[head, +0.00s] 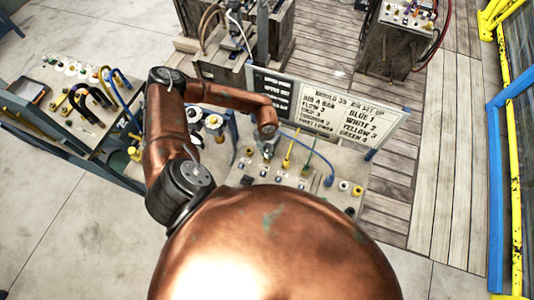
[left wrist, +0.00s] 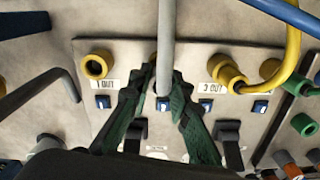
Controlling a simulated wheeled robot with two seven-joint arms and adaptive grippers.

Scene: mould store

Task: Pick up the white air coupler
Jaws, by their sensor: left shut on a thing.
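The white air coupler, on a pale grey-white hose (left wrist: 167,35), is between the green-padded fingers of my left gripper (left wrist: 163,84) in the left wrist view. The fingers are shut on it, over the middle of the panel. They hide most of the coupler, and I cannot tell whether it is still seated in a port. In the head view my left gripper (head: 268,148) is small and partly hidden under its arm, above the sloping panel (head: 240,178). My right gripper is not in view.
A blue hose (head: 328,165) curves at the panel's right. A sign (head: 335,108) stands behind, and a cluttered bench (head: 75,100) is left.

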